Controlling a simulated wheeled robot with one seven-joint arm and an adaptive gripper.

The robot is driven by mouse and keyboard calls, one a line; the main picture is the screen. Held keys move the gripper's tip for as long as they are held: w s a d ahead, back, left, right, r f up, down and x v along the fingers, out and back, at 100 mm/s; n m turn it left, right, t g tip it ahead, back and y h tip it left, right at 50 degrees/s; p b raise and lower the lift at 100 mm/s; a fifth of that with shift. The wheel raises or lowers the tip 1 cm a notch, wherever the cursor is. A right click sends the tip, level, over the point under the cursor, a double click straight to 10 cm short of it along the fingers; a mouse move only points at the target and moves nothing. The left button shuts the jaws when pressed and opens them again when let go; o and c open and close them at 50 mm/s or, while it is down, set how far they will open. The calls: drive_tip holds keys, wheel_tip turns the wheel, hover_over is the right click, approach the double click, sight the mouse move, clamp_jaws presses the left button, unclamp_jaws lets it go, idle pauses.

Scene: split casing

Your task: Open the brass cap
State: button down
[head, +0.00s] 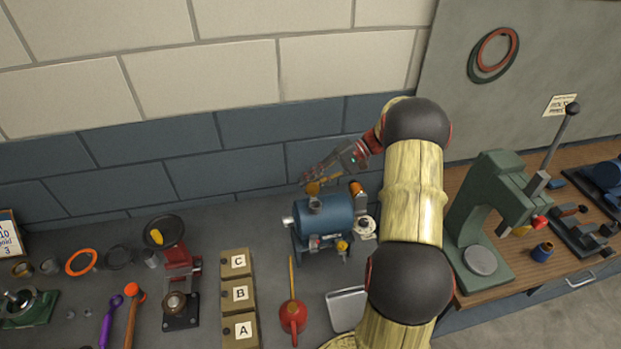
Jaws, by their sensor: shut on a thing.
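A blue cylindrical tank (325,218) stands on the grey bench, in a frame with small fittings. The brass cap (313,189) is at the top left of the tank, above a short blue neck (315,204). My gripper (314,179) reaches in from the upper right, its fingers shut on the brass cap. The fingers partly hide the cap, and I cannot tell whether it touches the neck.
An orange-topped fitting (356,188) stands close to the right of the gripper. Lettered blocks (238,293), a red oil can (293,315) and a metal tray (345,308) lie in front. A green press (492,210) stands at right.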

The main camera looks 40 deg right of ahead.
drive_tip(key=shift+s+f, duration=0.15)
drive_tip(key=shift+f, duration=0.45)
drive_tip(key=c, duration=2.1)
unclamp_jaws()
drive_tip(key=shift+c, duration=0.2)
drive_tip(key=o, duration=0.3)
drive_tip(key=shift+r, duration=0.15)
drive_tip(key=shift+o, duration=0.2)
drive_tip(key=shift+r, duration=0.1)
drive_tip(key=shift+d, duration=0.1)
drive_tip(key=shift+d+r, duration=0.3)
drive_tip(key=shift+d, duration=0.15)
drive_tip(key=v, duration=1.1)
drive_tip(key=shift+f, duration=0.15)
